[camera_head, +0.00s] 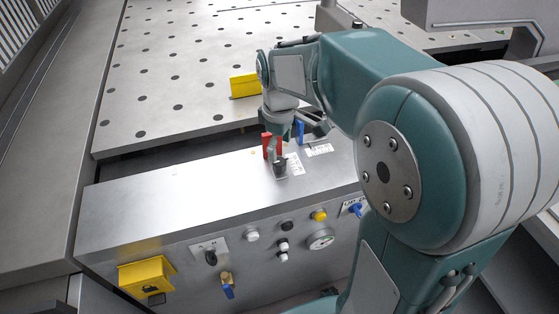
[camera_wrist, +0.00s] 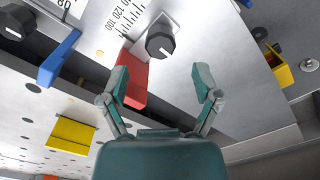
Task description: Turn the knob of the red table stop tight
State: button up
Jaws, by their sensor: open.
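The red table stop (camera_wrist: 133,82) stands at the slot edge of the metal ledge. It also shows in the head view (camera_head: 267,146), beside my gripper. Its black knob (camera_wrist: 160,42) has a light pointer mark and lies beyond my fingertips in the wrist view, roughly in line with the gap between them. My gripper (camera_wrist: 161,78) is open and empty, with one finger on each side. The left finger overlaps the red stop in the picture; I cannot tell whether they touch. In the head view my arm and gripper (camera_head: 277,140) partly hide the knob area.
A blue stop (camera_wrist: 60,58) with its own black knob (camera_wrist: 15,22) stands to the left in the wrist view. Printed scales (camera_wrist: 126,15) lie by the knobs. A yellow stop (camera_head: 244,85) stands on the perforated table (camera_head: 170,60).

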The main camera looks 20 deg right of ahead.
aim_at(280, 162)
notch_tip(280, 162, down, 6)
jog(key=shift+r, duration=0.15)
grip_shut()
